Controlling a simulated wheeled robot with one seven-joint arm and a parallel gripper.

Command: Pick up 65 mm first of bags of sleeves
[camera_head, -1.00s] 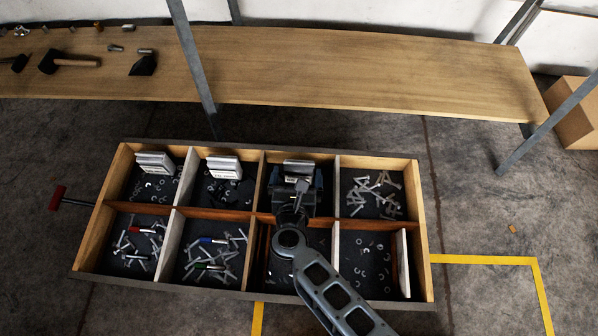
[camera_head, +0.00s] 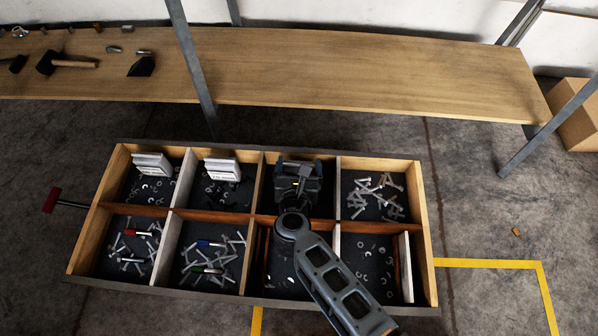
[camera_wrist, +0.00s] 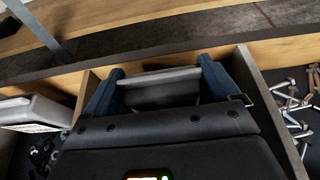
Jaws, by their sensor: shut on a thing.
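My gripper (camera_head: 298,172) is in the third compartment from the left of the crate's back row. In the wrist view its two blue fingers are shut on a grey-white bag of sleeves (camera_wrist: 160,80), one finger at each side. In the head view my gripper hides this bag, and its label cannot be read. Two similar white bags stand at the back of the first (camera_head: 152,163) and second (camera_head: 222,167) back compartments. Their labels are too small to read.
The wooden crate (camera_head: 428,230) has several divided compartments. Loose bolts (camera_head: 378,192) lie right of my gripper, and markers and bolts lie in the front left compartments. A long wooden bench (camera_head: 350,80) with a metal post (camera_head: 195,75) stands behind the crate.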

